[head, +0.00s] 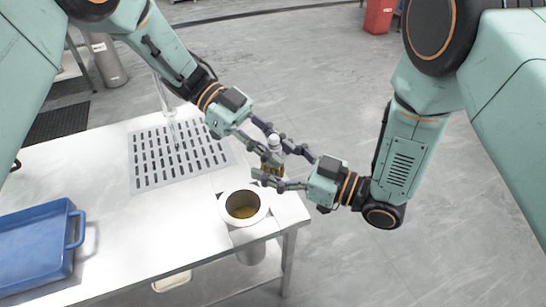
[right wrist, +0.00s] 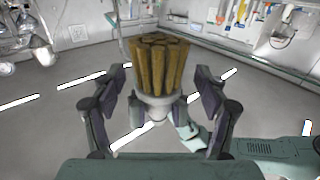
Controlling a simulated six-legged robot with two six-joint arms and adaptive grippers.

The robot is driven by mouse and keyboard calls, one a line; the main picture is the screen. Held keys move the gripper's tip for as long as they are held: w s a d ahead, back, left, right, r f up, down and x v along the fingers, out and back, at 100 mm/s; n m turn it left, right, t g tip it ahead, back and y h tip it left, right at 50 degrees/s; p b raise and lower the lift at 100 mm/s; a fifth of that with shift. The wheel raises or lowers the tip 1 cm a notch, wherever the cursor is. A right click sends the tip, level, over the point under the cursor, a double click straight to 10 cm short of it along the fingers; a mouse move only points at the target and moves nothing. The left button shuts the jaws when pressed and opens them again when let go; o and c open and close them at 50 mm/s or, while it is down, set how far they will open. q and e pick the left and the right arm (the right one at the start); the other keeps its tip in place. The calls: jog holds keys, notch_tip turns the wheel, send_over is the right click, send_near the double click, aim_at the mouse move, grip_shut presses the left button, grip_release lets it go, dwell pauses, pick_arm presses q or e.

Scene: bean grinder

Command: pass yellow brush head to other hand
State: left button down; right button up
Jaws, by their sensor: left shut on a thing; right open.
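The brush head, with a white base and yellow bristles, shows in the right wrist view (right wrist: 158,65) with its bristles at the top. In the head view its white part (head: 274,141) is uppermost, and the bristles are partly hidden by fingers. My left gripper (head: 279,151) is shut on the brush head, reaching in from the upper left. My right gripper (head: 276,166) is open, with its fingers on either side of the brush head; they also show in the right wrist view (right wrist: 160,90). Gaps show between these fingers and the bristles.
Below the grippers, a round metal container (head: 243,206) with brownish contents sits in the white table's (head: 130,235) corner. A slotted drain panel (head: 180,157) lies behind, with a faucet (head: 168,105). A blue tray (head: 35,250) stands at the left. Right of the table is open floor.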

jog(key=shift+a, duration=0.1)
jog(key=shift+c, duration=0.3)
jog(key=c, duration=1.2)
pick_arm(q)
jog(key=c, duration=1)
grip_release()
